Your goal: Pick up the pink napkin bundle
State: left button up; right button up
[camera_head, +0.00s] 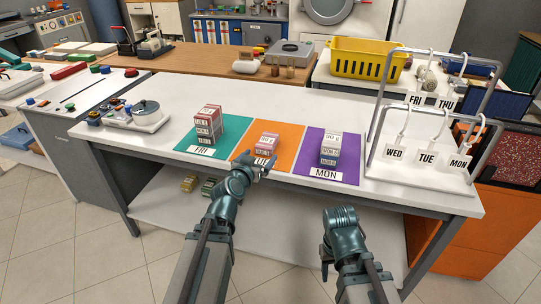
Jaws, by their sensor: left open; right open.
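A small pink bundle with a printed label (267,141) sits on the orange mat (285,131) on the white table. A taller red-and-pink stack of labelled bundles (208,122) stands on the teal mat (187,142) marked FRI, to its left. My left gripper (262,165) is open and empty at the front of the orange mat, just nearer than the pink bundle, and it covers most of that mat's front label. I cannot tell its exact height above the mat. My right gripper (340,212) is open in front of the table's front edge, apart from all the bundles.
A grey-and-white stack (330,147) stands on the purple mat (346,171) marked MON. A metal rack (371,135) with WED, TUE and MON tags is at right. A dial device (147,114) is at left. The table behind the mats is clear.

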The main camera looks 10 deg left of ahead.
aim_at(267, 141)
pick_arm(q)
jog(key=shift+t, duration=0.3)
jog(key=w, duration=0.3)
jog(key=w+f+b, duration=0.1)
jog(key=w, duration=0.1)
jog(key=w+a, duration=0.1)
jog(key=w, duration=0.2)
jog(key=shift+w+a+f+b, duration=0.1)
jog(key=shift+w+f+b, duration=0.1)
jog(key=shift+w+b, duration=0.15)
jog(key=w, duration=0.1)
jog(key=w+f+b, duration=0.1)
jog(key=w, duration=0.2)
jog(key=shift+w+f, duration=0.15)
jog(key=shift+f, duration=0.1)
jog(key=shift+w+b, duration=0.3)
jog(key=shift+w, duration=0.05)
jog(key=c, duration=1.3)
